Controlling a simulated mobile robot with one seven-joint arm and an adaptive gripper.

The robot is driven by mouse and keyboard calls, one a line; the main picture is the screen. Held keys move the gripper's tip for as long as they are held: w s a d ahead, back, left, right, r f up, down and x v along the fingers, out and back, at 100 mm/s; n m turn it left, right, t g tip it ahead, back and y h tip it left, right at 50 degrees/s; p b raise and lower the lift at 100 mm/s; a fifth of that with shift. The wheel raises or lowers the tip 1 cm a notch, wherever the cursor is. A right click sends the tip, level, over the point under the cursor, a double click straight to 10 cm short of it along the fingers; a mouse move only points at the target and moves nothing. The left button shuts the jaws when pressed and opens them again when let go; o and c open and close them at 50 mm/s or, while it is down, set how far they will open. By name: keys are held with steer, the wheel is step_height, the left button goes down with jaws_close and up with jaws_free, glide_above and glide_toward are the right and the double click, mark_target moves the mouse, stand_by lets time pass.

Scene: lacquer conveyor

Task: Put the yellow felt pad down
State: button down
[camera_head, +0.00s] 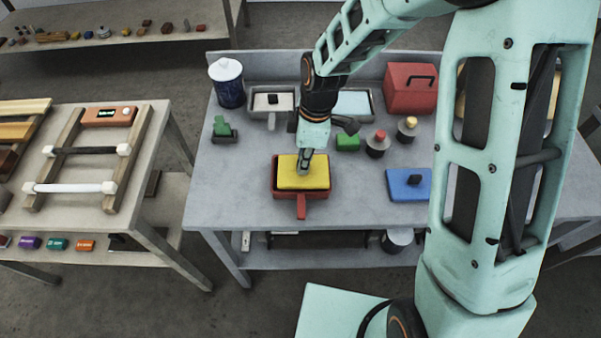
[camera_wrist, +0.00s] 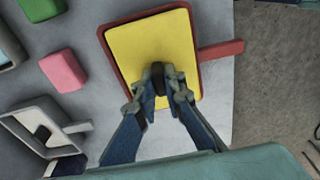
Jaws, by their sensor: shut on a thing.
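The yellow felt pad (camera_head: 290,181) lies flat over the red tray (camera_head: 288,194), with the tray's rim showing around it and its handle pointing to the front. In the wrist view the pad (camera_wrist: 142,45) fills most of the tray's outline. My gripper (camera_head: 303,165) is above the pad's middle. In the wrist view my gripper (camera_wrist: 160,88) is shut on the dark knob (camera_wrist: 158,70) on top of the pad. I cannot tell whether the pad rests in the tray or hangs just above it.
Behind stand a cream tray with a dark block (camera_head: 272,101), a light blue tray (camera_head: 354,104) and a red box (camera_head: 410,90). A green block (camera_head: 347,142) and a blue pad (camera_head: 408,184) are to the right. The grey table (camera_head: 235,190) is clear left of the tray.

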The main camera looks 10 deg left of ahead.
steer(key=shift+a+f, duration=0.2)
steer(key=shift+f, duration=0.15)
steer(key=shift+w+a+f+b, duration=0.15)
steer(key=shift+f+b, duration=1.05)
steer(key=shift+f, duration=0.45)
steer(key=shift+f, duration=0.2)
steer(key=c, duration=2)
jaws_free()
steer(key=shift+r, duration=0.1)
steer(key=r, duration=0.4)
steer(key=d+r, duration=0.1)
steer(key=r, duration=0.7)
steer(key=shift+w+d+r, duration=0.15)
steer(key=shift+d, duration=0.05)
